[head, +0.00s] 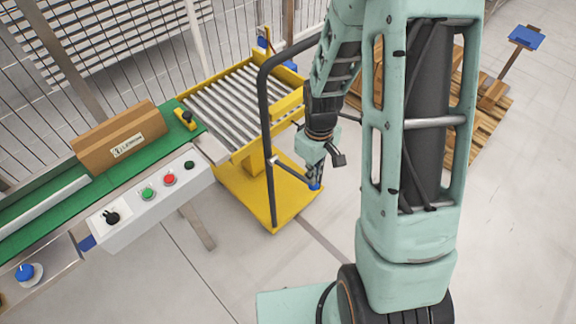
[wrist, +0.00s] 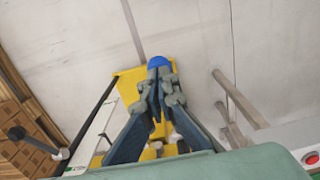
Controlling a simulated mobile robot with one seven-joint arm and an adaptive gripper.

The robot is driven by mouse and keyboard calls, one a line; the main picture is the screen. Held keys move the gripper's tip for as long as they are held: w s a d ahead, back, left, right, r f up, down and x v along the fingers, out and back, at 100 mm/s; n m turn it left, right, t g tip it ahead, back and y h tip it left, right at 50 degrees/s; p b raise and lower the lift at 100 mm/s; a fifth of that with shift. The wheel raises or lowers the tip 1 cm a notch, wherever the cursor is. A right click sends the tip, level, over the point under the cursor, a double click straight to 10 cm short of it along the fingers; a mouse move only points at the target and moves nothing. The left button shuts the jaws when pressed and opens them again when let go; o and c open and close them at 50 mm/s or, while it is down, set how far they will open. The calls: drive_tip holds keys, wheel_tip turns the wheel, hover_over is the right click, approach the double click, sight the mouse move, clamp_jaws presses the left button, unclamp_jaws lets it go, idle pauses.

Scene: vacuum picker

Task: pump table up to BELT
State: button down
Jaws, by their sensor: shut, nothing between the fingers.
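The yellow lift table has a roller top (head: 235,98) on a yellow base (head: 265,200), beside the end of the green belt (head: 60,195). I cannot tell exactly how the roller top's height compares with the belt's. A dark upright handle frame (head: 267,130) rises at the table's near side. A thin dark lever (head: 290,172) runs from it to a blue tip (head: 315,187); a blue knob shows in the wrist view (wrist: 158,62). My gripper (head: 318,176) is shut and empty, its fingertips close above the blue tip. I cannot tell whether they touch.
A cardboard box (head: 120,138) lies on the belt, behind a grey control box (head: 150,192) with green, red and black controls. Wooden pallets (head: 455,110) and a blue-topped post (head: 526,38) stand at the right. Wire fencing (head: 90,50) closes the back left. The floor in front is clear.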

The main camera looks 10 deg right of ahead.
sight(314, 190)
drive_tip(key=shift+s+d+f+b, duration=0.1)
drive_tip(key=shift+s+f+b, duration=0.1)
drive_tip(key=shift+f+b, duration=0.45)
drive_tip(key=shift+s+d+f+b, duration=0.15)
drive_tip(key=shift+f+b, duration=0.3)
drive_tip(key=shift+f, duration=0.3)
drive_tip(key=shift+s+f+b, duration=0.1)
drive_tip(key=shift+f+b, duration=1.1)
drive_tip(key=shift+f, duration=0.3)
drive_tip(key=shift+f+b, duration=1.15)
drive_tip(key=shift+f, duration=0.3)
